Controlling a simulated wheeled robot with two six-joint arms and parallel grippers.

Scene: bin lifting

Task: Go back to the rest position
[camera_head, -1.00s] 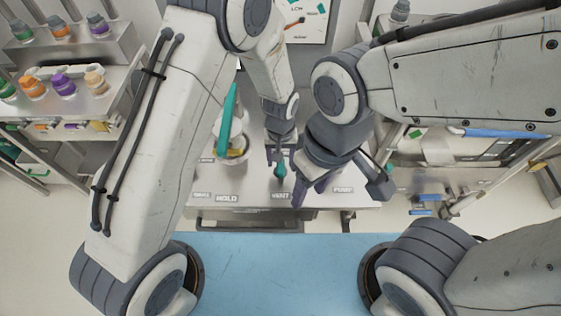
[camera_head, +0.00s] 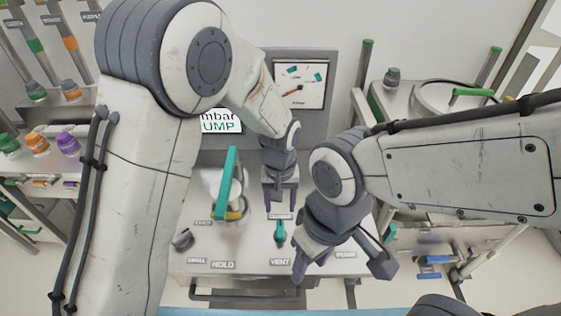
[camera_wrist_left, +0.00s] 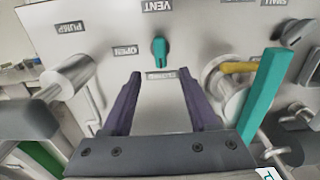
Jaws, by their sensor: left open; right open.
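My left gripper (camera_head: 280,206) is open and empty in the head view, just behind the teal VENT knob (camera_head: 280,233) and apart from it. In the left wrist view its purple fingers (camera_wrist_left: 160,78) are spread with nothing between them, and the knob (camera_wrist_left: 159,50) stands beyond the fingertips. My right gripper (camera_head: 310,268) is open, lower and to the right, over the front part of the panel near the VENT label. I see nothing held in it. Part of its jaws is hidden by its own wrist.
A teal lever handle (camera_head: 230,175) rises left of my left gripper; it shows close to the right finger in the left wrist view (camera_wrist_left: 268,90). Shelves with capped bottles (camera_head: 68,143) stand at left. A metal cart (camera_head: 400,100) stands at right.

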